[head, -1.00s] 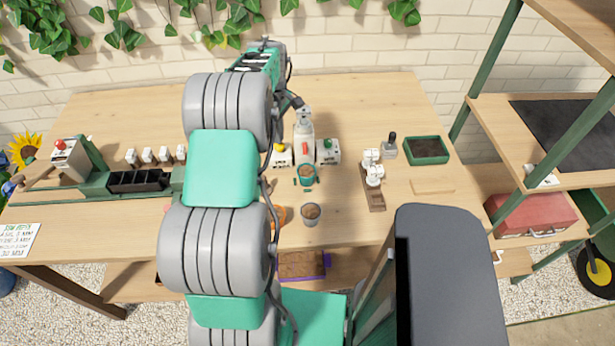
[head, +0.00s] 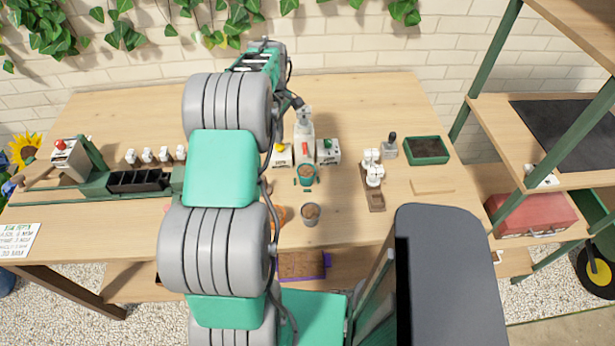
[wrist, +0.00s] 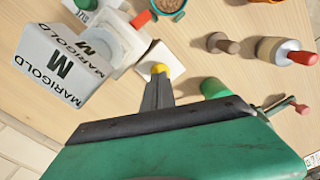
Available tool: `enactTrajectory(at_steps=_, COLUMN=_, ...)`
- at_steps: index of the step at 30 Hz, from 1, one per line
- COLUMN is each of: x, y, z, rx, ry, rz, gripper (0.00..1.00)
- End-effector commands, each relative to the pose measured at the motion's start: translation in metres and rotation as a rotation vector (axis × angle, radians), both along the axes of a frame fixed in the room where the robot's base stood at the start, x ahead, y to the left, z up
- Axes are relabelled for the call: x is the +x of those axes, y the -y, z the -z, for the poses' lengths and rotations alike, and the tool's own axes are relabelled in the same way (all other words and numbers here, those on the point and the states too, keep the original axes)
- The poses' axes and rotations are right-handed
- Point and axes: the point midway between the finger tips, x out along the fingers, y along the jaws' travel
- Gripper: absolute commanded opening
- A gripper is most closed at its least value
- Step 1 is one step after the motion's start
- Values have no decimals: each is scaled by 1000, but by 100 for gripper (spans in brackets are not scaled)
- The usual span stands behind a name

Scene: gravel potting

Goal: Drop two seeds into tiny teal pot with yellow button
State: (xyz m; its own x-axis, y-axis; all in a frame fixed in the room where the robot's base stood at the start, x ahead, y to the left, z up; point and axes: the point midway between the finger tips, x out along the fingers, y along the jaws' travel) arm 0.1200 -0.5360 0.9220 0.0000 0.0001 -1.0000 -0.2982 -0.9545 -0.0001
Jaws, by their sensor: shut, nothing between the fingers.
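The small teal pot (head: 307,176) stands on the workbench, brown inside, in front of the white seed dispenser (head: 304,128). Its rim also shows at the top of the wrist view (wrist: 168,8). The dispenser carries a marigold label with an M (wrist: 62,64). A white box with a yellow button (head: 281,155) sits at the dispenser's left. In the wrist view the yellow button (wrist: 160,68) is right at the tips of my shut, empty gripper (wrist: 158,80); I cannot tell whether it is pressed. My arm hides the gripper in the head view. No seeds are distinguishable.
A white box with a green button (head: 328,150) stands right of the dispenser. A grey pot (head: 311,214) is in front of the teal pot. A dark green tray (head: 426,150) stands farther right.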

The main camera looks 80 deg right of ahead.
Motion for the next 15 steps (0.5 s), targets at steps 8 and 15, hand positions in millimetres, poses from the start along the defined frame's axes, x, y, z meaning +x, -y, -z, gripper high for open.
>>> enactTrajectory(at_steps=8, x=0, y=0, z=1, rx=0, ry=0, rz=0, gripper=0)
enactTrajectory(at_steps=15, x=0, y=0, z=8, rx=0, ry=0, rz=0, gripper=0)
